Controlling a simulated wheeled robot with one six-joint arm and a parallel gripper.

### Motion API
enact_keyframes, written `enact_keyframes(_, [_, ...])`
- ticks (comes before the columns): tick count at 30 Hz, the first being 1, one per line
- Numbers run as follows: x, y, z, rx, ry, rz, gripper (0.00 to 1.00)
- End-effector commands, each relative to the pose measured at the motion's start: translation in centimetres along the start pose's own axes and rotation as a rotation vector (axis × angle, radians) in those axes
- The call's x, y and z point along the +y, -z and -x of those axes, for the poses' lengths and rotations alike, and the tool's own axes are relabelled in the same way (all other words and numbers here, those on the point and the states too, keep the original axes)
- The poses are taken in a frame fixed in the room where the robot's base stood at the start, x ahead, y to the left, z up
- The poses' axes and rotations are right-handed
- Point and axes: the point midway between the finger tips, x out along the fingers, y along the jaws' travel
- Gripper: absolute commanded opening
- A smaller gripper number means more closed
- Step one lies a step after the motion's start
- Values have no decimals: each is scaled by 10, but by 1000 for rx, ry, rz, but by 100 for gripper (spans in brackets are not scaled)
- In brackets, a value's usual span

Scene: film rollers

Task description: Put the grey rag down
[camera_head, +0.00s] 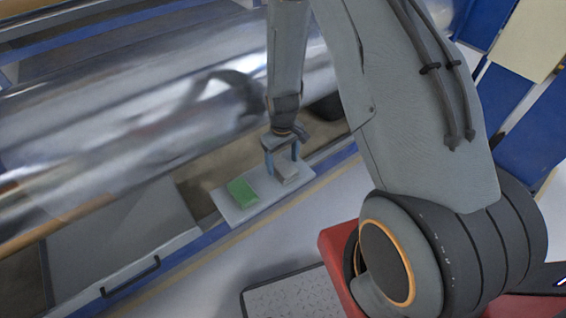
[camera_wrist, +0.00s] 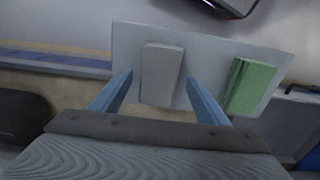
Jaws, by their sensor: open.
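The grey rag (camera_head: 286,173) is a small folded block lying on the right part of a pale tray (camera_head: 236,214). In the wrist view the grey rag (camera_wrist: 161,74) lies flat on the tray (camera_wrist: 205,45), between and just beyond my blue fingertips. My gripper (camera_head: 283,165) points down over the tray at the rag. In the wrist view my gripper (camera_wrist: 158,84) has its fingers spread wide, with a gap on each side of the rag. A green rag (camera_head: 242,192) lies on the same tray to the left; it also shows in the wrist view (camera_wrist: 249,87).
A large shiny film roller (camera_head: 130,120) lies behind the tray. A grey panel with a black handle (camera_head: 130,277) is at the lower left. A blue edge (camera_head: 180,263) runs along the front. Pale floor (camera_head: 220,285) is open below it.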

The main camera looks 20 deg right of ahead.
Motion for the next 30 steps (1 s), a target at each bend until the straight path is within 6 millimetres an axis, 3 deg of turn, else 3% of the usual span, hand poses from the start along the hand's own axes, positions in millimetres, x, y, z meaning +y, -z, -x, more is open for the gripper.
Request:
enact_keyframes(15, [0, 1, 89, 4, -1, 0, 69])
enact_keyframes(23, [0, 0, 112, 2, 0, -1, 69])
enact_keyframes(26, [0, -4, 123, 3, -1, -13, 69])
enact_keyframes(30, [0, -23, 159, 6, -2, -68, 69])
